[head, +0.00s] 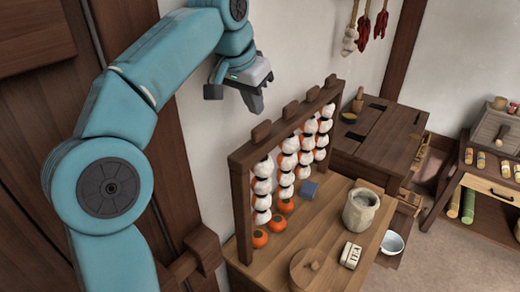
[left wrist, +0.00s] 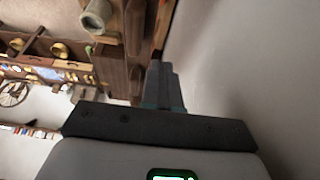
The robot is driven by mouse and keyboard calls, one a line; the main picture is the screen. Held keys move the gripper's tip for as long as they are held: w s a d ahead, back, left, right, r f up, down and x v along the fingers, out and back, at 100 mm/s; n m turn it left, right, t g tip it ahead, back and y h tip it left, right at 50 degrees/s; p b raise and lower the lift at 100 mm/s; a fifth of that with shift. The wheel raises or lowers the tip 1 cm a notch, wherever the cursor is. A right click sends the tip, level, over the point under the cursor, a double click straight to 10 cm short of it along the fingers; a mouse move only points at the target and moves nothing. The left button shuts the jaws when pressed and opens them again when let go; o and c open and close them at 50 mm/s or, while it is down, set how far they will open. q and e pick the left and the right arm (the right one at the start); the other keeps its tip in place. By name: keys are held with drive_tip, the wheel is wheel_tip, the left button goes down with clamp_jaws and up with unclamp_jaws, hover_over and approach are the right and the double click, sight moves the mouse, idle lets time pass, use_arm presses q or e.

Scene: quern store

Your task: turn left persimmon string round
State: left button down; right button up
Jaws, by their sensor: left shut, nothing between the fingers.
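A dark wooden rack (head: 240,205) stands on a wooden table, with several strings of persimmons hanging from its top bar. The left persimmon string (head: 262,201) shows mostly white persimmons, with an orange one (head: 260,239) at its bottom. A wooden knob (head: 262,131) sits on the bar above this string. My left gripper (head: 257,108) is shut and empty, above and slightly left of that knob, apart from the rack. Its closed fingers also show in the left wrist view (left wrist: 163,86), with no persimmon between them. My right gripper is not in view.
A white wall (head: 300,40) rises close behind the rack. A dark chest (head: 375,140) stands beyond.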

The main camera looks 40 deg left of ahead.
use_arm(q)
drive_tip(key=shift+f, duration=0.1)
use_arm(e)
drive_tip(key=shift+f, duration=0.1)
use_arm(q)
wheel_tip(320, 180, down, 4)
drive_tip(key=b, duration=0.3)
drive_tip(key=shift+r, duration=0.2)
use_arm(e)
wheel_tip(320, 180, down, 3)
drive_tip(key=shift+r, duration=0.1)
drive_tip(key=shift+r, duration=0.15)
